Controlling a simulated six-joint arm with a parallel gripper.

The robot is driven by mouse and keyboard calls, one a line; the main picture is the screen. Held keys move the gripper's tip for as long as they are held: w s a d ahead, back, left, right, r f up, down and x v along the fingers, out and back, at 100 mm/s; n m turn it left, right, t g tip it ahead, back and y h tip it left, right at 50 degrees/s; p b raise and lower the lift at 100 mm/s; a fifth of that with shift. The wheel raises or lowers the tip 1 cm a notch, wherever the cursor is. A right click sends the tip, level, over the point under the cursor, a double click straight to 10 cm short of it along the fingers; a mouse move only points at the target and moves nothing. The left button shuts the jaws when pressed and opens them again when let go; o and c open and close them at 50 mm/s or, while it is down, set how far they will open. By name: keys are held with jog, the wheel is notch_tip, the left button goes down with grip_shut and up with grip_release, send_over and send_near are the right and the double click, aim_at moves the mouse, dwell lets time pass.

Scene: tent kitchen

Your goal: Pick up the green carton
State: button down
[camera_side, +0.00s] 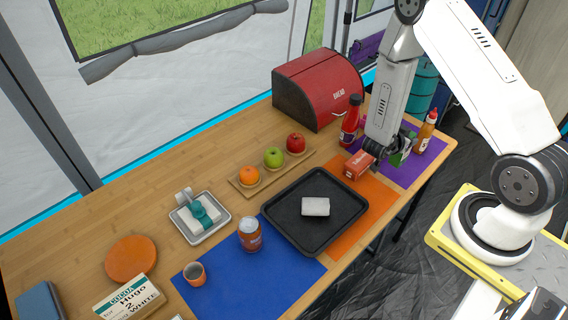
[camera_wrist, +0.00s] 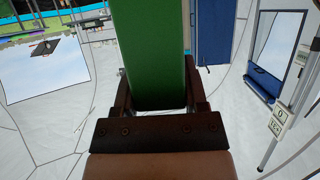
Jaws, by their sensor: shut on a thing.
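My gripper (camera_side: 384,150) is at the right end of the table, over the edge of the purple mat. It is shut on the green carton (camera_side: 402,152), which is partly hidden behind the gripper in the side view. In the wrist view the green carton (camera_wrist: 150,50) stands large between the two dark fingers (camera_wrist: 158,95), and its far end runs out of the top of the picture. I cannot tell whether its base touches the mat.
A red box (camera_side: 357,166) lies close left of my gripper on the orange mat (camera_side: 376,205). A red bottle (camera_side: 350,122) and a sauce bottle (camera_side: 426,131) stand nearby. A red bread bin (camera_side: 310,85) is behind. A black tray (camera_side: 290,228) holds a pale block.

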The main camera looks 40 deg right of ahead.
jog(key=shift+r, duration=1.75)
jog(key=shift+w+a, duration=0.1)
jog(key=shift+w, duration=0.05)
